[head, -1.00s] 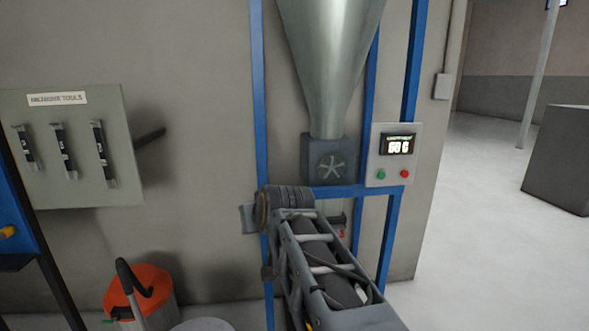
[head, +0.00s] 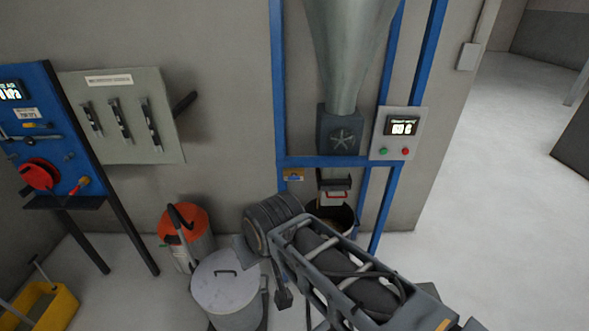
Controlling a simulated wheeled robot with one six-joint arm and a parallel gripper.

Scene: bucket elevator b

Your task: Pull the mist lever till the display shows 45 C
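A grey box with a small display (head: 402,125) hangs on the blue frame at right. Its lit digits look like 60 C, but they are blurred. A green and a red button sit below the display. No label marks a mist lever. A black lever (head: 185,104) sticks out from the right edge of the grey wall panel. A red handle (head: 335,195) shows under the hopper outlet, partly behind my arm. My arm reaches in from the lower right. A dark part (head: 283,298) hangs below its far end, perhaps my gripper; its fingers cannot be made out.
A blue panel (head: 55,140) with a display, a red wheel and small handles stands at left. A lidded grey bin (head: 228,285) and an orange-topped bucket (head: 183,218) stand on the floor. A yellow container (head: 50,305) is at lower left. Open floor lies at right.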

